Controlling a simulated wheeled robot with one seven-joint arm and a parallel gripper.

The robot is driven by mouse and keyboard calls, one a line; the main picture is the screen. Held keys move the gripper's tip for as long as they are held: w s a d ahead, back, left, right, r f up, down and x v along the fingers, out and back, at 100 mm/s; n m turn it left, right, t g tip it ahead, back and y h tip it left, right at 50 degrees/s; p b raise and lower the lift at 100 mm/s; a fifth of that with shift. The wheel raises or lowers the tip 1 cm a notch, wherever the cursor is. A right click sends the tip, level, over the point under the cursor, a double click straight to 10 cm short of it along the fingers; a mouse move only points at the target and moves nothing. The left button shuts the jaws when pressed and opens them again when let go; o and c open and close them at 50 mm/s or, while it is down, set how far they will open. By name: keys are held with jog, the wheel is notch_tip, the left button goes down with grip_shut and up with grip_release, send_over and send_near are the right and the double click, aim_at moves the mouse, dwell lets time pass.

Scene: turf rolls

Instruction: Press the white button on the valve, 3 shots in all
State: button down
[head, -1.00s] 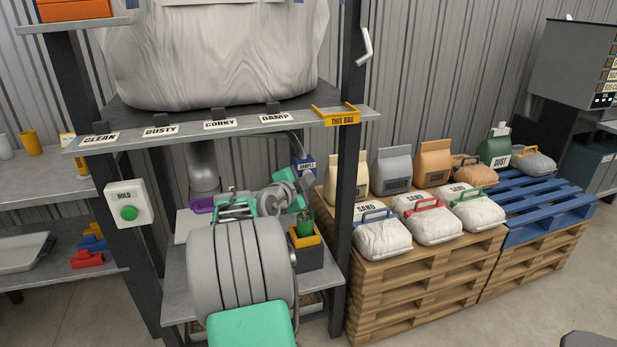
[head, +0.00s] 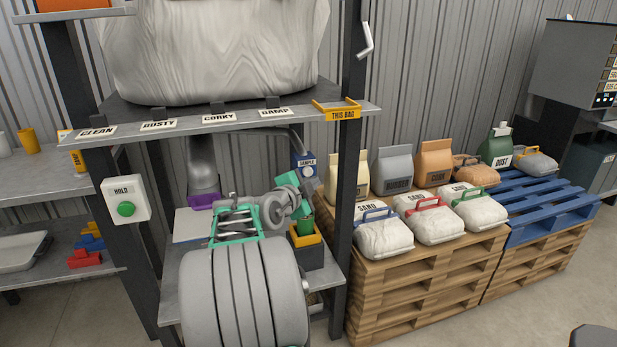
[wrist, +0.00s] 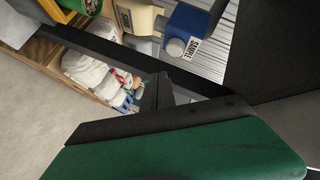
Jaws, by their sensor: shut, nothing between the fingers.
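The valve is a blue block labelled SAMPLE (head: 298,160), on the rack to the left of the right post in the head view. In the wrist view the blue valve (wrist: 190,22) is at the top, with a pale round button (wrist: 175,47) on its near face beside the label. My gripper (wrist: 160,88) shows as dark shut fingers, empty, below the button in the picture. A gap shows between them and the button, and I see no contact. In the head view my wrist is just below the valve, and the fingers cannot be made out.
A dark box with a yellow rim (head: 306,258) stands on the lower shelf, right of my arm. The right black post (head: 345,190) is close to the valve. A labelled shelf edge (head: 190,126) runs above. Sand bags (head: 384,238) lie on a pallet at the right.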

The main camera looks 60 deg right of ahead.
jog(key=shift+s+a+b, duration=0.45)
jog(key=shift+s+a, duration=0.45)
jog(key=w+a+r+n+t+y+p, duration=0.3)
jog(key=w+a+n+p, duration=0.4)
jog(key=a, duration=0.7)
jog(key=w+a+r+n+t+y+p, duration=0.1)
jog(key=w+a+n+t+y+p, duration=0.2)
jog(key=w+a+n+y+p, duration=0.85)
jog(key=s+a+r+n+g, duration=0.1)
jog(key=s+a+n, duration=0.2)
jog(key=a, duration=0.6)
jog(key=s+a+n+g+p, duration=0.1)
jog(key=s+a+n, duration=0.3)
jog(key=a, duration=0.6)
jog(key=s+a+r+n+g+p, duration=0.1)
jog(key=s+a+n, duration=0.3)
jog(key=a, duration=0.6)
jog(key=shift+s+a+r+y, duration=0.15)
jog(key=shift+s+r+y, duration=0.15)
jog(key=shift+s+y, duration=0.2)
